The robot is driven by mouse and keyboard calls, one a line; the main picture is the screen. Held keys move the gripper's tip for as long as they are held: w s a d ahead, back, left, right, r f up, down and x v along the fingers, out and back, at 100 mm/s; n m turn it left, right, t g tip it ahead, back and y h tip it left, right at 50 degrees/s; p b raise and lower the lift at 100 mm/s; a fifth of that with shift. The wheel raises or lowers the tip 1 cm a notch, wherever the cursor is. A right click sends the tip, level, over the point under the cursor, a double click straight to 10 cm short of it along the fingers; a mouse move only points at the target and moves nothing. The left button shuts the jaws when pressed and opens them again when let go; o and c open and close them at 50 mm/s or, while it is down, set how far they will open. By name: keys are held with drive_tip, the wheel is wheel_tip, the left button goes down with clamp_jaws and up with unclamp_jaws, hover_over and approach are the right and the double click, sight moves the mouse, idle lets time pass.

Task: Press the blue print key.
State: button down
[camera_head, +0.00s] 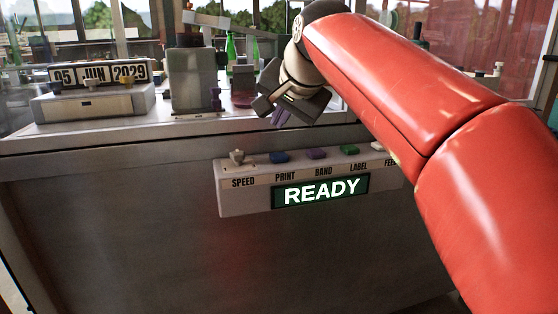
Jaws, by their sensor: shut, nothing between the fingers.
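The control box (243,200) is fixed on the front of the grey counter, with a lit display reading READY (322,191). The blue key (279,157) sits on its top edge above the label PRINT. My gripper (280,118) is shut and empty, pointing down above the box. In the picture it shows above the blue key, apart from it. A purple key (316,153) above BAND and a green key (350,149) above LABEL sit to the right. My arm partly hides the right end of the box.
A grey knob (237,157) above SPEED is left of the blue key. A pale key (378,146) stands by my arm. On the counter are a date block (95,102), a grey machine (192,80) and green bottles (230,52).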

sight(281, 157)
drive_tip(key=shift+f+b, duration=1.15)
drive_tip(key=shift+f, duration=0.85)
drive_tip(key=shift+f, duration=0.1)
idle(0.4)
drive_tip(key=shift+f, duration=0.3)
drive_tip(key=shift+f+b, duration=0.55)
drive_tip(key=shift+b, duration=0.1)
idle(0.7)
drive_tip(key=shift+r, duration=0.2)
drive_tip(key=shift+r+p, duration=0.8)
drive_tip(key=shift+p, duration=0.2)
wheel_tip(281, 157, up, 5)
drive_tip(key=p, duration=0.4)
